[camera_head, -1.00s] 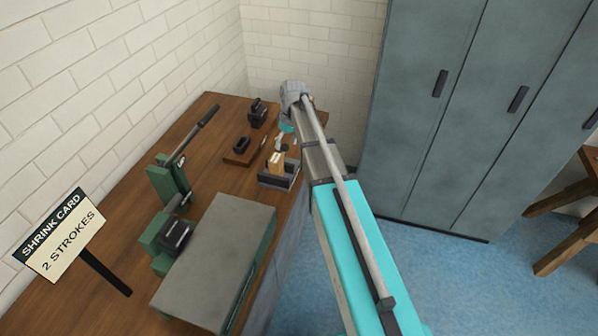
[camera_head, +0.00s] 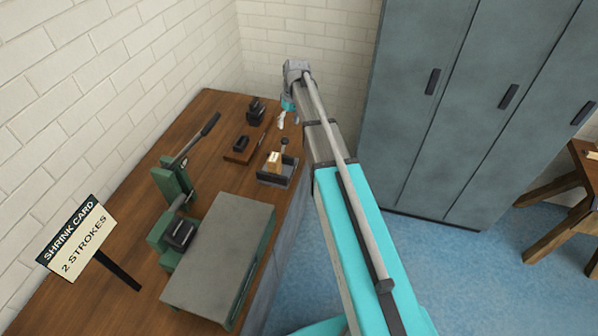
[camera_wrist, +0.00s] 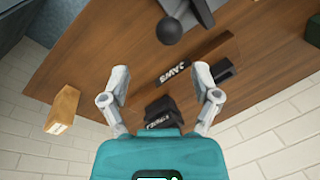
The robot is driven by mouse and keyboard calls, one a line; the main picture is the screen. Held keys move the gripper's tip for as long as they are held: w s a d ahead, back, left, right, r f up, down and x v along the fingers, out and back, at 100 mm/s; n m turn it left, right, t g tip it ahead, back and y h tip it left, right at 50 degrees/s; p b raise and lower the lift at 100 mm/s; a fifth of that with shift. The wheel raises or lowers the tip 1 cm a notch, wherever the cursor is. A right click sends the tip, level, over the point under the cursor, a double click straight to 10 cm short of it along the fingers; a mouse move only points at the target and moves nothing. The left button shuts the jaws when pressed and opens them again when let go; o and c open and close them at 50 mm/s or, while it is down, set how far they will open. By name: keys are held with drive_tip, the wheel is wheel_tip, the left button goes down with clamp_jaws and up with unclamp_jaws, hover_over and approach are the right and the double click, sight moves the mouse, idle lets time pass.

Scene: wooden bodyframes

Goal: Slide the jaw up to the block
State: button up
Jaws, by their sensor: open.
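A small tan block (camera_head: 273,158) sits in a grey fixture (camera_head: 277,180) near the right edge of the wooden bench in the head view. A short lever with a dark ball knob (camera_head: 284,142) stands up at the fixture. The knob also shows at the top of the wrist view (camera_wrist: 170,31), with grey fixture parts (camera_wrist: 200,12) behind it. My gripper (camera_wrist: 162,78) is open, with nothing between its fingers. In the head view my gripper (camera_head: 284,116) is beyond the fixture, apart from the knob. I cannot tell which fixture part is the jaw.
A wooden board (camera_head: 240,157) with a black piece and a black holder (camera_head: 256,110) lie left of my gripper. A green lever press (camera_head: 178,185), a grey-topped stand (camera_head: 220,255) and a sign (camera_head: 78,237) are nearer. Grey lockers (camera_head: 450,110) stand right.

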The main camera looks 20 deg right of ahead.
drive_tip(key=shift+d+r+p, duration=0.65)
drive_tip(key=shift+r+p, duration=2.9)
drive_tip(key=shift+r, duration=0.3)
drive_tip(key=s+a+f+m+b, duration=0.1)
drive_tip(key=s+f+b, duration=0.1)
drive_tip(key=s, duration=0.6)
drive_tip(key=s+a+f+m+h+b, duration=0.1)
drive_tip(key=s+a+f+m+b, duration=0.1)
drive_tip(key=s, duration=0.7)
drive_tip(key=s+a+f+m+h+b, duration=0.1)
drive_tip(key=s+a+f+b, duration=0.1)
drive_tip(key=s, duration=0.6)
drive_tip(key=shift+s+f+m+t+b, duration=0.25)
drive_tip(key=shift+f+m+t+b, duration=0.05)
drive_tip(key=shift+f+t, duration=0.15)
wheel_tip(320, 180, up, 7)
drive_tip(key=m+t+y+p, duration=0.2)
drive_tip(key=m+p, duration=0.4)
drive_tip(key=m, duration=0.3)
hover_over(285, 138)
drive_tip(key=s+d, duration=0.2)
drive_tip(key=shift+w+f+g, duration=0.1)
drive_tip(key=shift+f+g, duration=0.15)
drive_tip(key=shift+f, duration=0.1)
drive_tip(key=b+x, duration=1.3)
drive_tip(key=shift+d+f, duration=0.15)
drive_tip(key=shift+f, duration=0.15)
